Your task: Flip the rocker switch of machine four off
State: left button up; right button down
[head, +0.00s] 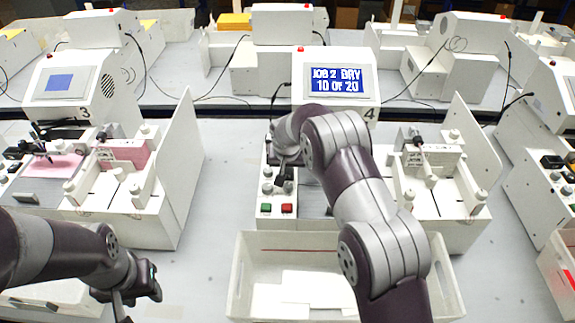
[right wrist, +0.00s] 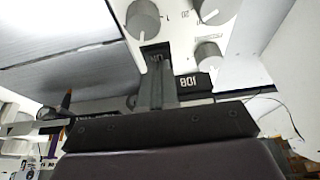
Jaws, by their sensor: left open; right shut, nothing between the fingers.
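Machine four (head: 335,88) stands in the middle of the head view, with a "4" on its housing and a lit screen (head: 336,80) reading "JOB 2 DRY 10 OF 20". My right gripper (head: 284,180) is shut and empty over its control panel (head: 265,195). In the right wrist view the shut fingers (right wrist: 157,88) point at a small dark part with pale marks (right wrist: 155,57), possibly the rocker switch; contact and switch position cannot be told. A dark block marked "108" (right wrist: 190,83) sits beside the fingers. My left gripper (head: 125,296) is open, low at the left.
Grey knobs (right wrist: 207,53) crowd the panel close to the right fingers. A green button (head: 266,208) and a red button (head: 287,208) sit at the panel's front. A white bin with sheets (head: 245,270) stands in front. Machine three (head: 72,85) is at left. Bare table lies between the machines.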

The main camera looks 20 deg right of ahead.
jog(key=shift+s+f, duration=0.3)
jog(key=shift+f, duration=0.15)
notch_tip(320, 180, up, 5)
jog(key=shift+s+r+p, duration=0.1)
jog(key=shift+p, duration=1.1)
jog(key=a+b+v, duration=0.1)
jog(key=b+v, duration=0.1)
jog(key=v, duration=0.2)
notch_tip(320, 180, up, 6)
jog(key=p, duration=0.3)
send_over(288, 178)
jog(key=s, duration=0.2)
jog(key=p+x, duration=0.2)
jog(key=x, duration=0.2)
jog(key=p+x, duration=0.1)
jog(key=x, duration=0.3)
jog(key=p+x, duration=0.2)
jog(key=x, duration=0.3)
jog(key=shift+s+a+p, duration=0.2)
jog(key=shift+a+p, duration=0.1)
jog(key=shift+p, duration=0.05)
jog(key=shift+w+f, duration=0.1)
jog(key=shift+f, duration=0.7)
pick_arm(q)
notch_tip(288, 178, up, 9)
jog(key=shift+s+a, duration=0.25)
jog(key=shift+a, duration=0.15)
